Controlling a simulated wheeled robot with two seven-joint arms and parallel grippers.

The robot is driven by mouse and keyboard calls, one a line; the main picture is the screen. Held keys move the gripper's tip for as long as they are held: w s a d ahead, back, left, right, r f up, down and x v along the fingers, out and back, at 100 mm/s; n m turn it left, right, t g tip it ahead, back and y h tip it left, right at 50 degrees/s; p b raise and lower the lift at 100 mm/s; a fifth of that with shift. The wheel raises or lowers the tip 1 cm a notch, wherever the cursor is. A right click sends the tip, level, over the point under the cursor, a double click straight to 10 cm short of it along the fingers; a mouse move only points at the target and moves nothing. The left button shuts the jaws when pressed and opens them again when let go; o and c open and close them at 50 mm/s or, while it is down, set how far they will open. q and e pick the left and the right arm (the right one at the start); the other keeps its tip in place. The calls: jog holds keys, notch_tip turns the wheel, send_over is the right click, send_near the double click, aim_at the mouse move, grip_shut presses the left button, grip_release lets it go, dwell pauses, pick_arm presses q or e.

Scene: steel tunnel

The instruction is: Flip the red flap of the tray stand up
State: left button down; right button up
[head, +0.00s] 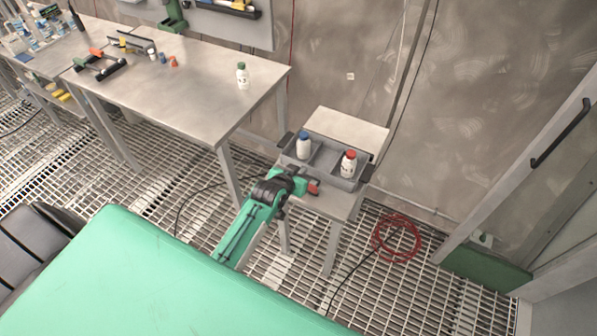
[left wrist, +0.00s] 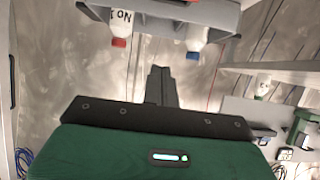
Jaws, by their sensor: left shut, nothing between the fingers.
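The tray stand (head: 328,203) is a small pale table by the wall. On it is a grey divided tray (head: 325,158) holding a blue-capped white bottle (head: 303,147) and a red-capped white bottle (head: 348,164). A small red piece (head: 313,184) shows at the stand's front, right at the end of my left gripper (head: 316,190); I cannot tell if it is the flap or whether they touch. My right gripper is not in view.
A long steel workbench (head: 200,95) stands to the left, with a green-capped bottle (head: 242,76) and tools. A red cable coil (head: 397,238) lies on the grating floor right of the stand. A door with a dark handle (head: 561,133) is at the right.

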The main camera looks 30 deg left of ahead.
pick_arm(q)
jog(key=shift+s+r, duration=0.65)
jog(key=shift+r, duration=0.3)
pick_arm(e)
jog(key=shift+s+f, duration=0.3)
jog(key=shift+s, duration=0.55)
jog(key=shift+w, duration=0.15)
